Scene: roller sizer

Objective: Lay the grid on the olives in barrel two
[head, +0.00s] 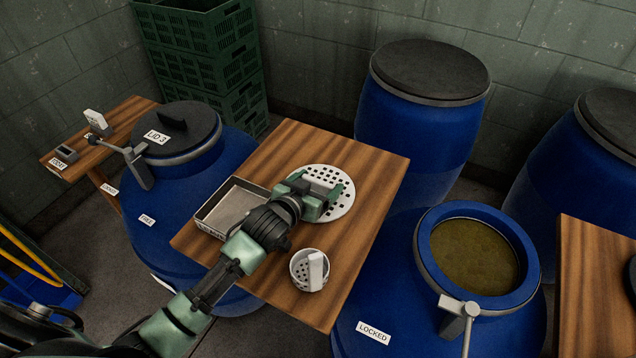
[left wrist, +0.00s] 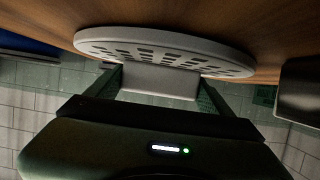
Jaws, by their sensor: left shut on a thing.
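The grid is a round white plate with square holes (head: 343,203), lying at or just above the wooden table (head: 370,165); I cannot tell whether it touches. My left gripper (head: 318,195) is over the grid and shut on its raised white handle. In the left wrist view the grid (left wrist: 165,48) shows with its handle block (left wrist: 160,82) between the fingers. An open blue barrel (head: 425,245) at the right shows murky olive-green contents (head: 475,257). A label reading LOCKED (head: 374,332) is on its front. Single olives cannot be made out. My right gripper is not in view.
A metal tray (head: 203,218) and a perforated white cup (head: 299,283) stand on the table near my left arm. A closed barrel with a LID 3 label (head: 178,150) is at left. Closed barrels (head: 415,125) stand behind. A clamp (head: 458,309) sits on the open barrel's front rim.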

